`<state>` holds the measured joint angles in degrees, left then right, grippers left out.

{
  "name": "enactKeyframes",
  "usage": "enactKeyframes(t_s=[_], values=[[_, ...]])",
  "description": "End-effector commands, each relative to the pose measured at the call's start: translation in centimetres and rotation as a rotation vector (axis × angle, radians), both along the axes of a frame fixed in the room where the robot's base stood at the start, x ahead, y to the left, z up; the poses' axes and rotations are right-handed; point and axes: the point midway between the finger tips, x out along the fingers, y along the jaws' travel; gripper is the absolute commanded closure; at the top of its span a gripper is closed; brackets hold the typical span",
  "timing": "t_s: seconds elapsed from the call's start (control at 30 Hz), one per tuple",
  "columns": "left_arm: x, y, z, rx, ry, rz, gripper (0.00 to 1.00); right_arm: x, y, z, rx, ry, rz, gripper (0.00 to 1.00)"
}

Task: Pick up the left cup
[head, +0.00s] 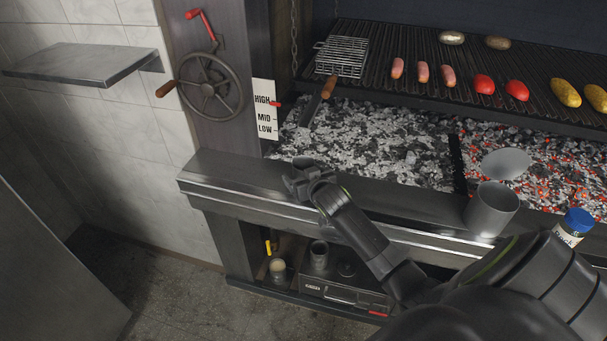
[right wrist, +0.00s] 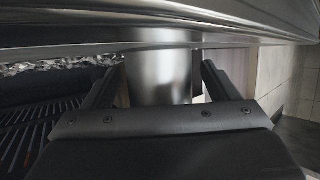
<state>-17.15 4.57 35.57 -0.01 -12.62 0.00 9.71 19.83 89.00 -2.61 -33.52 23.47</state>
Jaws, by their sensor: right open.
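A grey metal cup (right wrist: 160,78) stands between the two fingers of my right gripper (head: 304,174) in the right wrist view. The gripper is open, with a finger on either side of the cup. I cannot tell whether either finger touches it. In the head view the gripper is low over the left part of the grill's front ledge (head: 240,176) and mostly hides this cup. A second grey metal cup (head: 491,208) stands upright further right on the ledge, clear of the gripper. My left gripper is not in view.
Behind the ledge lies a coal bed (head: 370,145), glowing red at the right. A grate (head: 440,75) holds sausages, tomatoes and potatoes. A blue-capped jar (head: 575,226) is at the right. A handwheel (head: 210,85) is on the left post. The ledge between the cups is partly covered by my arm.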

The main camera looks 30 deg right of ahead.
Motion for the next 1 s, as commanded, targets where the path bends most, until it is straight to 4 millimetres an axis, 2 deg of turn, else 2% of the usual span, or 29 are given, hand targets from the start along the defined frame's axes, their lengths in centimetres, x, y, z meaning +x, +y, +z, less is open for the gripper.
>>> enactKeyframes(t_s=[0.27,0.6,0.67,1.0], values=[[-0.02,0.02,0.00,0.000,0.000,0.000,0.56,0.11,-0.02,-0.12,0.000,0.001,0.000,0.19],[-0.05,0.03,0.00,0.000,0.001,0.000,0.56,0.09,-0.02,-0.11,0.000,0.001,0.000,0.63],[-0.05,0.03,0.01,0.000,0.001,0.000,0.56,0.12,-0.01,-0.06,0.000,0.000,0.000,0.70],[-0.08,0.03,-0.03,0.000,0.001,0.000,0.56,0.12,-0.02,0.09,0.000,-0.001,0.000,0.70]])
